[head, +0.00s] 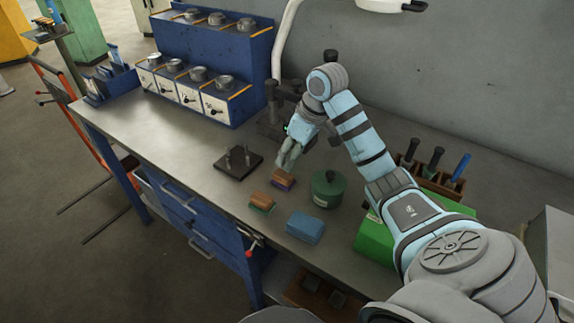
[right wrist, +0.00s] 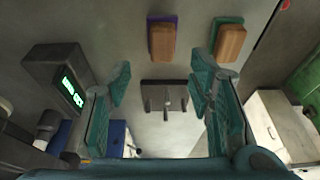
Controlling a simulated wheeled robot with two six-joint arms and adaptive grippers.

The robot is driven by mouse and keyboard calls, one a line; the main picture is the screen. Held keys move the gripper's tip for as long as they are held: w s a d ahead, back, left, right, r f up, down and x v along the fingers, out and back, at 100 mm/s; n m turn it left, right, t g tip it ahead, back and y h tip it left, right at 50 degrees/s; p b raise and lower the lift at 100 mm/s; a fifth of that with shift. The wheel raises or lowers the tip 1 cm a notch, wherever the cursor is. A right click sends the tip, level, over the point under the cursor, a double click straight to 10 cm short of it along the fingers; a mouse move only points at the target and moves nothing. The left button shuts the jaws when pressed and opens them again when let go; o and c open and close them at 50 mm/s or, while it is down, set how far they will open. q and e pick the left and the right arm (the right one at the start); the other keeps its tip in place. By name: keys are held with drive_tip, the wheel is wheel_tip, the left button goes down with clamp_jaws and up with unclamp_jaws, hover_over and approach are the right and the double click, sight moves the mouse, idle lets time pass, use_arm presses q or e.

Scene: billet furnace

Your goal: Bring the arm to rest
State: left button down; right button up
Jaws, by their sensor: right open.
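My right arm (head: 359,130) comes in from the lower right and reaches out over the workbench (head: 180,150). Its right gripper (head: 287,156) points down over the bench, just behind a brown-topped purple block (head: 283,181) in the head view. The right wrist view shows the right gripper (right wrist: 162,80) with its two teal fingers wide apart. Nothing is held between them. A dark plate with upright pegs (right wrist: 165,88) shows below, in the gap between the fingers. My left gripper is not in view.
Near the gripper are a brown-topped green block (head: 262,202), a round green container (head: 328,189), a blue block (head: 305,227) and the pegged plate (head: 238,165). A gauge with a lit display (right wrist: 62,80) stands beside the fingers. A blue rack (head: 212,55) stands behind.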

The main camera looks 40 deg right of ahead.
drive_tip(key=p+v, duration=0.2)
drive_tip(key=v, duration=0.2)
idle(0.3)
